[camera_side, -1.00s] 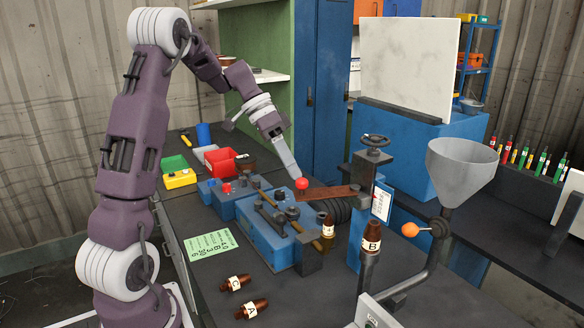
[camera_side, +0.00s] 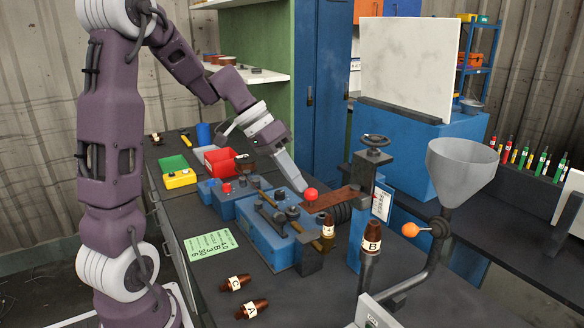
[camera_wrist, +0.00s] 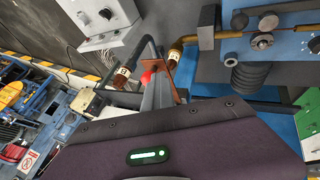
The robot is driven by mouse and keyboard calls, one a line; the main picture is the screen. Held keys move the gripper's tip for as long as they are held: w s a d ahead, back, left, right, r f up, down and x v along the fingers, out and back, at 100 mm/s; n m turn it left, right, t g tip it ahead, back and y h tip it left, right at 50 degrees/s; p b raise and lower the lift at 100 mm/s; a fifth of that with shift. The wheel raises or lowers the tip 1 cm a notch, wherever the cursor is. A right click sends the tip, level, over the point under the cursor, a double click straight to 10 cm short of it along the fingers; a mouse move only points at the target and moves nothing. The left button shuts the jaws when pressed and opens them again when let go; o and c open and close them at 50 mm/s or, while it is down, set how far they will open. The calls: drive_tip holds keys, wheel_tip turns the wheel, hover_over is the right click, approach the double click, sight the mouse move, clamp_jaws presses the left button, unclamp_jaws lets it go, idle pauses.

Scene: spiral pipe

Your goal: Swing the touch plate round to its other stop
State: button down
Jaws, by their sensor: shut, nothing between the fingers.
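The touch plate (camera_side: 335,201) is a flat rust-brown bar. It reaches left from the blue post (camera_side: 372,175) with the black handwheel, above the black coil. A red ball knob (camera_side: 311,195) stands on its free end. My gripper (camera_side: 303,189) is shut and empty, its fingertips against or right beside the knob's far left side; exact contact cannot be told. In the wrist view the red knob (camera_wrist: 146,77) shows just past my fingers (camera_wrist: 158,92), partly hidden by them. The brown plate (camera_wrist: 173,62) shows beside it.
A blue bending machine (camera_side: 268,232) stands left of and below the plate. Brown tips stand close by: one at the machine (camera_side: 328,228), one marked B (camera_side: 372,236) on a holder. Tips C (camera_side: 236,282) and A (camera_side: 252,308) lie on the bench. A grey funnel (camera_side: 458,170) stands right.

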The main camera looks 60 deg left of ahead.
drive_tip(key=shift+d, duration=0.2)
drive_tip(key=s+a+r, duration=0.5)
drive_tip(key=a+r, duration=0.3)
drive_tip(key=r, duration=0.1)
drive_tip(key=s+d+g+y, duration=0.15)
drive_tip(key=s+d, duration=0.25)
drive_tip(key=d, duration=0.8)
drive_tip(key=s+d+f+t+y, duration=0.1)
drive_tip(key=s+d+f+y, duration=0.1)
drive_tip(key=s+d, duration=0.2)
drive_tip(key=s+d+f+t+y, duration=0.1)
drive_tip(key=s+d+f, duration=0.2)
drive_tip(key=s, duration=0.4)
drive_tip(key=shift+d+f+y, duration=0.25)
drive_tip(key=shift+d+y, duration=0.1)
drive_tip(key=shift+d, duration=0.2)
drive_tip(key=c, duration=2.2)
unclamp_jaws()
drive_tip(key=shift+t, duration=0.25)
